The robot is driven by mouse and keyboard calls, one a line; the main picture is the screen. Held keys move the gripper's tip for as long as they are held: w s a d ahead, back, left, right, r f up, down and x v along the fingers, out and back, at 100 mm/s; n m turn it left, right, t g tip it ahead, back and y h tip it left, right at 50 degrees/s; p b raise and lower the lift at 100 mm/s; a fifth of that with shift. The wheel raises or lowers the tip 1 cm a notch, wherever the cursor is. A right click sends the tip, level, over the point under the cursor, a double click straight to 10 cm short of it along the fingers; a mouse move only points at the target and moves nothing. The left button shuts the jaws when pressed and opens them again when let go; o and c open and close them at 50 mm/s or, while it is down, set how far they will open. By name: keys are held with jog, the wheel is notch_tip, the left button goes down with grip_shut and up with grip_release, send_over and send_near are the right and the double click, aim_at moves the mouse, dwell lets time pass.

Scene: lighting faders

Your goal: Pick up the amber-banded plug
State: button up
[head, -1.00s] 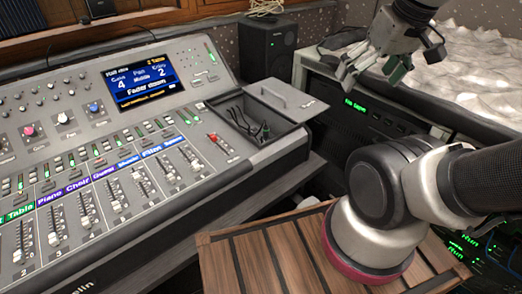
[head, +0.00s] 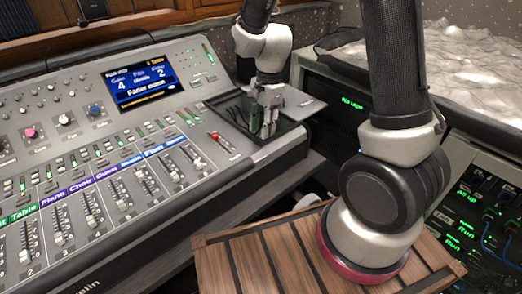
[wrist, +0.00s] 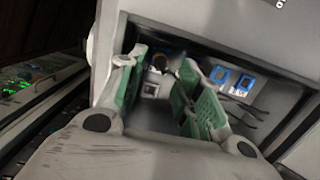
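My gripper (head: 264,124) points down into the open compartment at the right end of the mixing console. In the wrist view my gripper (wrist: 163,78) is open, with its green-padded fingers apart. A small dark plug with a faint amber tint (wrist: 160,63) shows between the fingertips; its band is too small to make out surely. It seems to be the amber-banded plug, and I see no contact with the pads. Two blue-marked pieces (wrist: 220,75) (wrist: 243,84) with dark leads lie right of the fingers. In the head view, my gripper hides most of the compartment's contents.
The compartment (head: 287,140) has raised walls, and a grey lid (head: 305,103) lies behind it. Console faders (head: 122,197) and a display (head: 140,84) are to the left. A rack with green text (head: 350,104) stands to the right. A slatted wooden surface (head: 245,262) is in front.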

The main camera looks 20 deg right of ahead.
notch_tip(320, 180, down, 8)
jog(key=shift+w+a+r, duration=0.1)
jog(key=shift+a, duration=0.05)
dwell(0.3)
grip_shut()
notch_tip(320, 180, up, 13)
dwell(0.8)
